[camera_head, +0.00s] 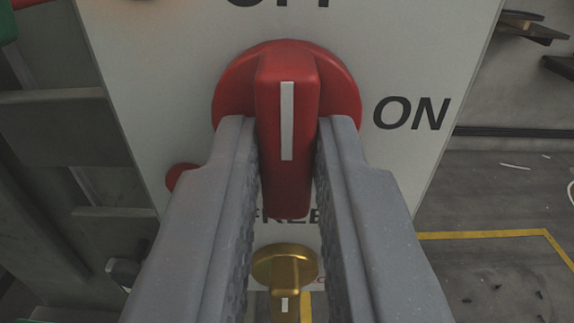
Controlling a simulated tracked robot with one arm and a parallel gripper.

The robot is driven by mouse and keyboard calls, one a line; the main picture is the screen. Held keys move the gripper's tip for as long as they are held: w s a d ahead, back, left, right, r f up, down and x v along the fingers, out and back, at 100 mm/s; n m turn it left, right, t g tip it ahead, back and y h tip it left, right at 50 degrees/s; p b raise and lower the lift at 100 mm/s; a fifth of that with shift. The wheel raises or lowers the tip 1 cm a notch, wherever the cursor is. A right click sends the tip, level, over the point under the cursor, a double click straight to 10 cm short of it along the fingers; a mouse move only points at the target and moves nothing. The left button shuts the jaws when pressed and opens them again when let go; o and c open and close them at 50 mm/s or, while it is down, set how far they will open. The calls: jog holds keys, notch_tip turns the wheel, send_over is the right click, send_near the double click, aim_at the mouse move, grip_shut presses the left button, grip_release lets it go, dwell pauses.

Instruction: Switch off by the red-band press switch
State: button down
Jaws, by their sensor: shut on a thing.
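A red rotary switch (286,77) with a raised handle and a white pointer line is mounted on a pale panel (150,110). The handle stands upright, its white line pointing up toward the partly cut-off "OFF" lettering at the top. "ON" is printed to its right, and lettering below it is partly hidden by the handle and my fingers. My gripper (288,180) is shut on the red handle, one grey finger on each side of it. The fingers hide parts of the panel. No red band on the press can be made out.
A brass knob (284,268) sits below the red switch, between my fingers. A small red round part (182,177) is at the panel's left. Grey machine framing stands at the left. Floor with a yellow line (485,234) lies at the right.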

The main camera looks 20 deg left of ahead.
jog(key=shift+s+d+f, duration=0.1)
jog(key=shift+f, duration=0.25)
jog(key=c, duration=1.4)
grip_release()
jog(key=shift+r, duration=0.15)
jog(key=p+v, duration=0.1)
jog(key=v, duration=1.2)
jog(key=shift+s+p, duration=0.25)
jog(key=shift+p, duration=0.1)
